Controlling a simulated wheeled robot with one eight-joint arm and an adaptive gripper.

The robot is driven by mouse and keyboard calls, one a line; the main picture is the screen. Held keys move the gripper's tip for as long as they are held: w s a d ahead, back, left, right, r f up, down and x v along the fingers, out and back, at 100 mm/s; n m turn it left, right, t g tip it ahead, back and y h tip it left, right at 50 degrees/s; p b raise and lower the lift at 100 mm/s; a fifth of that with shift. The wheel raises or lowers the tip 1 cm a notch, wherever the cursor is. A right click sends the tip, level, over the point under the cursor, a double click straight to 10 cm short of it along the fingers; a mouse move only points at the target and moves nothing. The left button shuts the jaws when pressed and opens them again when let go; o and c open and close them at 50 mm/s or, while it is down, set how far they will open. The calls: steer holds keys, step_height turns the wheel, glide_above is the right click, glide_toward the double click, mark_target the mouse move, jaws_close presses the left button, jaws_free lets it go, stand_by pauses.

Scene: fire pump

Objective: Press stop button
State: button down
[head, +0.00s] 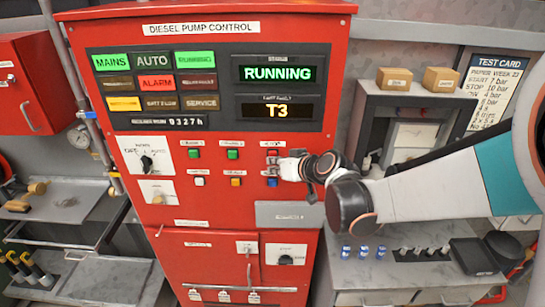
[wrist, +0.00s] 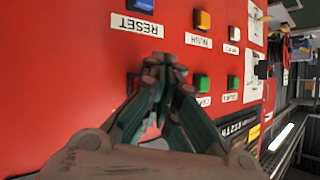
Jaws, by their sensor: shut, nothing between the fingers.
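The red stop button (head: 272,153) is at the right end of the upper button row on the red pump panel (head: 345,60). Its label is too small to read. My gripper (head: 287,166) is in front of the panel, just right of and beside this button. In the wrist view my gripper (wrist: 163,68) is shut and empty, its fingertips close to the panel. The fingers hide the stop button there; I cannot tell whether they touch it. The status display (head: 277,74) reads RUNNING in green.
A blue reset button (head: 272,182) sits below the stop button and shows in the wrist view (wrist: 140,5). Two green buttons (head: 232,154) are to its left, with yellow (head: 236,181) and white (head: 199,180) buttons below. A bench (head: 410,275) with small items stands at right.

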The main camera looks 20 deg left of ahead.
steer(key=shift+w+a, duration=0.1)
steer(key=shift+w, duration=0.4)
stand_by(0.4)
steer(key=shift+s, duration=0.15)
steer(key=shift+s+d+b, duration=0.2)
steer(key=shift+s+b, duration=0.1)
steer(key=shift+s, duration=0.6)
steer(key=s, duration=0.2)
steer(key=s+d, duration=0.1)
steer(key=s, duration=0.1)
steer(key=shift+s+d, duration=0.1)
steer(key=shift+s, duration=0.25)
steer(key=shift+w, duration=0.1)
stand_by(0.4)
